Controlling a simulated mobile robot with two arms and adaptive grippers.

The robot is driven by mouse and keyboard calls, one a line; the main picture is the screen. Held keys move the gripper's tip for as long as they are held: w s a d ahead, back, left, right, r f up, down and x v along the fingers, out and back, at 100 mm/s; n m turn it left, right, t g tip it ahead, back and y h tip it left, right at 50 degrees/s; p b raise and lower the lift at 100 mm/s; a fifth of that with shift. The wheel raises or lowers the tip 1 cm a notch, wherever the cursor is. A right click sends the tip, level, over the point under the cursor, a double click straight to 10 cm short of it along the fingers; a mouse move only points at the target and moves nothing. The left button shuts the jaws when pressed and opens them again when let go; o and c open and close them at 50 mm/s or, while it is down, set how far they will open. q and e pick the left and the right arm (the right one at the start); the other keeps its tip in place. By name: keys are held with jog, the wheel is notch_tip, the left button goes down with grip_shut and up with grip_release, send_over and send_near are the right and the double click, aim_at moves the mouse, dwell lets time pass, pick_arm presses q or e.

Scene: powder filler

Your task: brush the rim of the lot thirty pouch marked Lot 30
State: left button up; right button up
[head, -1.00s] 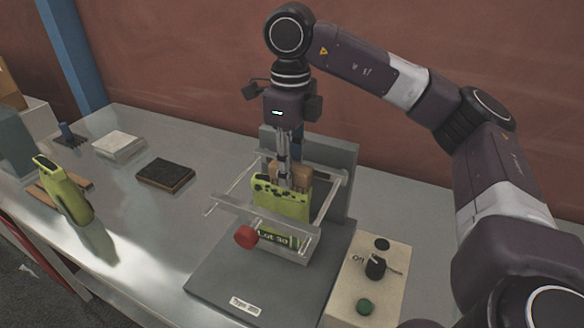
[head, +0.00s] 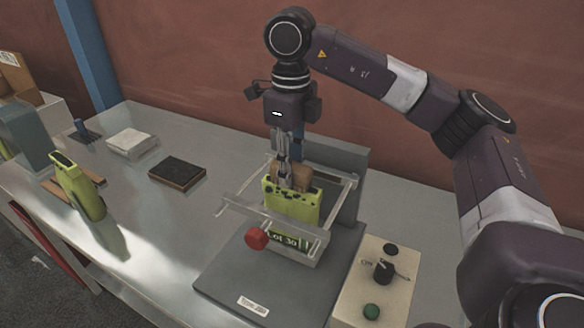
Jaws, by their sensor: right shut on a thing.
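The lime green pouch marked Lot 30 (head: 292,208) stands upright in the clear-walled holder of the filler, its label low on the front. Dark specks show along its upper front near the rim. My right gripper (head: 286,180) points down just over the pouch's rim and is shut on a brown brush (head: 304,177). The brush is at the rim, partly hidden behind the fingers; I cannot tell whether its bristles touch. My left gripper is not in view.
A control box (head: 372,283) with knob and green button is at front right; a red knob (head: 256,238) is on the holder's front. Another lime pouch (head: 78,186), a dark block (head: 178,173) and a white block (head: 132,145) are on the left. The table's middle-left is clear.

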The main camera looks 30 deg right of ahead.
aim_at(272, 164)
jog(key=shift+w+a, duration=0.1)
jog(key=shift+w+a, duration=0.5)
jog(key=shift+w, duration=0.25)
jog(key=shift+w+a+p, duration=0.15)
jog(key=shift+p, duration=0.25)
jog(key=shift+w+a+p, duration=0.35)
jog(key=shift+w+a, duration=0.15)
jog(key=shift+w, duration=0.3)
jog(key=shift+s, duration=0.1)
jog(key=shift+s+d+b, duration=0.5)
jog(key=shift+s+d, duration=0.1)
jog(key=shift+s, duration=0.3)
jog(key=shift+d+f, duration=0.1)
jog(key=shift+s, duration=0.15)
jog(key=shift+s+d+b, duration=0.3)
jog(key=shift+s+d, duration=0.3)
jog(key=shift+s, duration=0.15)
